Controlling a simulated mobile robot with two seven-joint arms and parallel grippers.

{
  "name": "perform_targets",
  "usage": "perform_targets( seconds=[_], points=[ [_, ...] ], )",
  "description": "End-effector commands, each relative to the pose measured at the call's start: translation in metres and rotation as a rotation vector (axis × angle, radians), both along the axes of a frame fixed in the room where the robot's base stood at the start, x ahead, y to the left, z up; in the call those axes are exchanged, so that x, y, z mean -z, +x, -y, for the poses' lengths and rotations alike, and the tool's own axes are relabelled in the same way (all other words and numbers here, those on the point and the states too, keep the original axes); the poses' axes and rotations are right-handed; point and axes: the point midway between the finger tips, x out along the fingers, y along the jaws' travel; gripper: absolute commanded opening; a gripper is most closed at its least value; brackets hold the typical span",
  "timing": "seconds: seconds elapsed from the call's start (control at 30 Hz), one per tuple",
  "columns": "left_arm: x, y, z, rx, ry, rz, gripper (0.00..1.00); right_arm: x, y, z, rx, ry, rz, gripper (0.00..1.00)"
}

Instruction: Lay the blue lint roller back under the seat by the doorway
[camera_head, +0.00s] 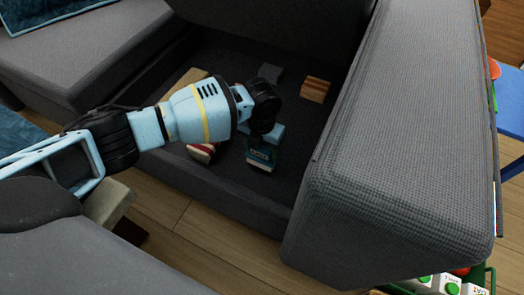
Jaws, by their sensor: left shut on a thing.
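My left gripper (263,122) reaches in from the left, over the open storage space under the grey sofa seat. Its black fingers point down and are shut, but the arm and the fingers hide most of what they hold. A dark teal-blue item with a pale label (262,154) shows right below the fingertips; I cannot tell whether it is held or stands on the compartment floor. I cannot make out a blue lint roller for certain. My right gripper is not in view.
The compartment (225,180) also holds a wooden block (316,89), a dark grey item (270,73), a tan board (185,88) and a red and white item (203,151). The wide grey armrest (400,150) bounds it on the right. A crate of cartons (490,280) stands at bottom right.

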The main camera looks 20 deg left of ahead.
Motion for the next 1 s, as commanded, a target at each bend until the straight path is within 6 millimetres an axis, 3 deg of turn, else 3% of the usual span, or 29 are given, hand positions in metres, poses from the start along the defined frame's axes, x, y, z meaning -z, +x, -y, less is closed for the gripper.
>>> perform_targets(
  seconds=[0.1,0.53,0.57,0.7,1.0],
  points=[
    [0.018,0.0,0.0,-0.001,0.0,-0.002,0.39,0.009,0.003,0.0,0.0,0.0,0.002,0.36],
    [0.022,0.0,0.0,0.0,-0.001,0.0,0.39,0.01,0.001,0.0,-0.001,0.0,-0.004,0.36],
    [0.021,0.0,0.0,0.0,-0.001,0.0,0.67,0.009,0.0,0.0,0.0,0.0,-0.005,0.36],
    [0.021,0.0,0.0,0.0,-0.001,0.0,0.85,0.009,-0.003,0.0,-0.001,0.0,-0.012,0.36],
    [0.019,0.0,0.0,0.0,-0.001,0.0,0.85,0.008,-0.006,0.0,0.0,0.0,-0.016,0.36]
  ],
)
